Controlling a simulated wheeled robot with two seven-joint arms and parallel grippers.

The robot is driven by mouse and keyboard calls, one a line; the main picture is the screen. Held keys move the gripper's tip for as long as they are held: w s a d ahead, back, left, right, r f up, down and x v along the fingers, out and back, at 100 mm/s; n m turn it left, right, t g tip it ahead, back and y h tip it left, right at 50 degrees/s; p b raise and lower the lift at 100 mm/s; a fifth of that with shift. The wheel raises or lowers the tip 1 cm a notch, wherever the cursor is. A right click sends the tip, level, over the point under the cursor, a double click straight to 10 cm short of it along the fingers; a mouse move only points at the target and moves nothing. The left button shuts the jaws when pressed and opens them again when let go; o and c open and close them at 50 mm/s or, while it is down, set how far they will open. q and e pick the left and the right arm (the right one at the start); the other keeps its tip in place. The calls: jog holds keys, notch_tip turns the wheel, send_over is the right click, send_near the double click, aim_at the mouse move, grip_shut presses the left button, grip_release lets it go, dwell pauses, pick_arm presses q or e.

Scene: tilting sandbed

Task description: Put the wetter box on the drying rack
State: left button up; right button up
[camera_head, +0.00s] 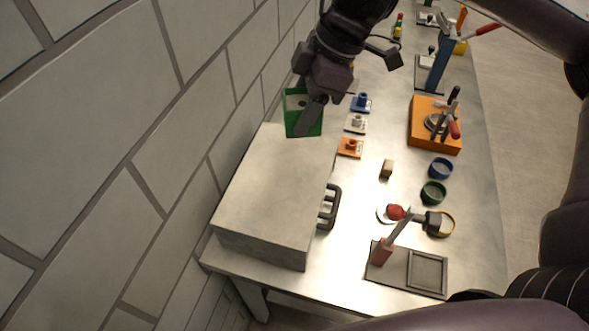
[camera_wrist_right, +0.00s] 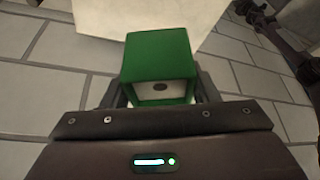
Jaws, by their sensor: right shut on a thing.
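A green box (camera_head: 291,116) with a pale face and a small dark spot is in my right gripper (camera_head: 312,118), over the far end of a large grey case. In the right wrist view, the same box (camera_wrist_right: 158,55) sits between the two fingers of my right gripper (camera_wrist_right: 155,92), which is shut on it. I cannot tell from these views whether the box is wet. I cannot pick out a second such box or a drying rack with certainty. My left gripper is not in view.
The grey case (camera_head: 275,185) with a dark handle (camera_head: 329,206) lies beside the block wall (camera_head: 110,110). On the table are an orange block (camera_head: 422,139), blue and green rings (camera_head: 433,193), a small wooden block (camera_head: 387,169) and a clamp on a plate (camera_head: 412,268). Bare table lies between them.

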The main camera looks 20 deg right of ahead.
notch_tip(320, 180, down, 12)
jog(key=shift+f+b, duration=0.15)
jog(key=shift+b, duration=0.65)
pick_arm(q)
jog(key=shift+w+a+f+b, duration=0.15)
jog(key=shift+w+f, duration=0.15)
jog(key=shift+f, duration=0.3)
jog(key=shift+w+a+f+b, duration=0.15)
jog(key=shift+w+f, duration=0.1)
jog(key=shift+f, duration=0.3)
pick_arm(e)
jog(key=shift+d+f, duration=0.1)
jog(key=shift+f, duration=1.95)
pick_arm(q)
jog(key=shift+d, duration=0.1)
pick_arm(e)
jog(key=o, duration=1.1)
jog(key=shift+f, duration=0.1)
jog(key=shift+r, duration=0.2)
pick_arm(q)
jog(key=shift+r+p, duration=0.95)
pick_arm(e)
jog(key=v, duration=1.1)
jog(key=shift+s+d+r, duration=0.15)
jog(key=shift+d+r, duration=0.05)
jog(key=shift+r, duration=0.15)
jog(key=shift+a, duration=0.1)
